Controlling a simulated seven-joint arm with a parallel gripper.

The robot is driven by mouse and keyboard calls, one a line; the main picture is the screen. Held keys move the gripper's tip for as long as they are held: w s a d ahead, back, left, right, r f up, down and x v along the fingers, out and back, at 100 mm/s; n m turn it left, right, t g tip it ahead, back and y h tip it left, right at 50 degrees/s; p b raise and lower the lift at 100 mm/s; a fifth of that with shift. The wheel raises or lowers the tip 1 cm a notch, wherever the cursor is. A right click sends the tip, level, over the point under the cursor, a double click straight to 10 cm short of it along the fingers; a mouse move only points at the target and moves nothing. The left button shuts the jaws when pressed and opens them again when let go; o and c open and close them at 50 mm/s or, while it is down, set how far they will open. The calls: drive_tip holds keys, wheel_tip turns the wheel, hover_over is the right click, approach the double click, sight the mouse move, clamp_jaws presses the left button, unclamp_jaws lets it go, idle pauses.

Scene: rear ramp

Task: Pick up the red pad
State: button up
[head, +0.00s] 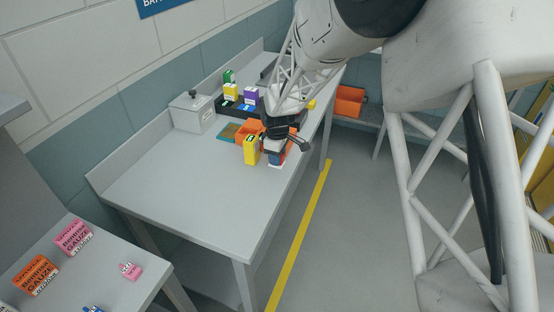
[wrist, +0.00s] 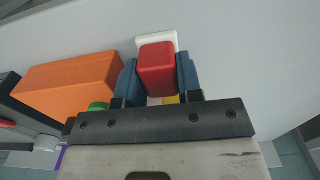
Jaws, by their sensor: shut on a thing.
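The red pad (wrist: 157,68) is a small rounded red block in the wrist view, between the two blue fingers of my gripper (wrist: 158,80). The fingers press against its left and right sides, so my gripper is shut on it. A white piece (wrist: 150,38) shows just beyond the pad; I cannot tell whether they touch. In the head view my gripper (head: 277,156) points down over the right edge area of the grey bench (head: 180,180). The pad is mostly hidden there by the fingers.
A yellow box (head: 251,151) stands just left of my gripper. A grey box (head: 193,113) and several coloured boxes stand farther back. The bench's near part is clear.

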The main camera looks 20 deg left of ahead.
drive_tip(key=shift+r, duration=0.75)
wheel_tip(320, 180, up, 2)
drive_tip(key=shift+r, duration=0.1)
drive_tip(key=s+d+r, duration=0.1)
drive_tip(key=s+d, duration=0.8)
drive_tip(key=s, duration=0.4)
drive_tip(key=shift+d+r, duration=0.15)
